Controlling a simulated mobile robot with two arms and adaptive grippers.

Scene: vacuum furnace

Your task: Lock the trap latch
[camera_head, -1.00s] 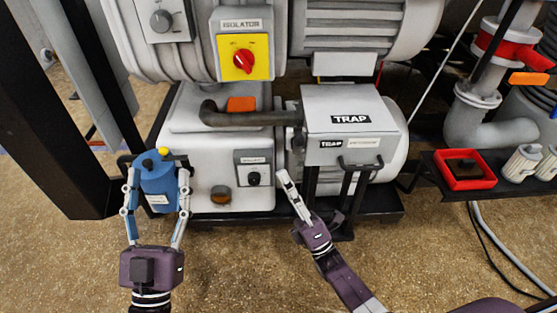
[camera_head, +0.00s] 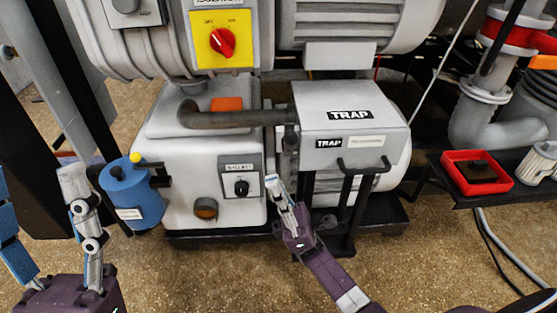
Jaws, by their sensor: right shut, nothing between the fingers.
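The grey trap box (camera_head: 345,110), labelled TRAP, stands in the middle with a black handle (camera_head: 363,166) on its lower front. A small dark fitting (camera_head: 290,138) sits at its left edge, by the pipe end; I cannot tell if this is the latch, or its position. My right gripper (camera_head: 272,182) is shut and empty, just below and left of the trap box, pointing up beside the grey pump housing. My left gripper (camera_head: 38,180) is open and empty at the far left, its fingers spread apart, left of the blue canister.
The blue canister (camera_head: 132,195) with a yellow knob stands left of the pump housing (camera_head: 180,170). The yellow isolator panel (camera_head: 221,40) with its red knob is above. A red tray (camera_head: 477,172) lies on the right shelf. Floor in front is clear.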

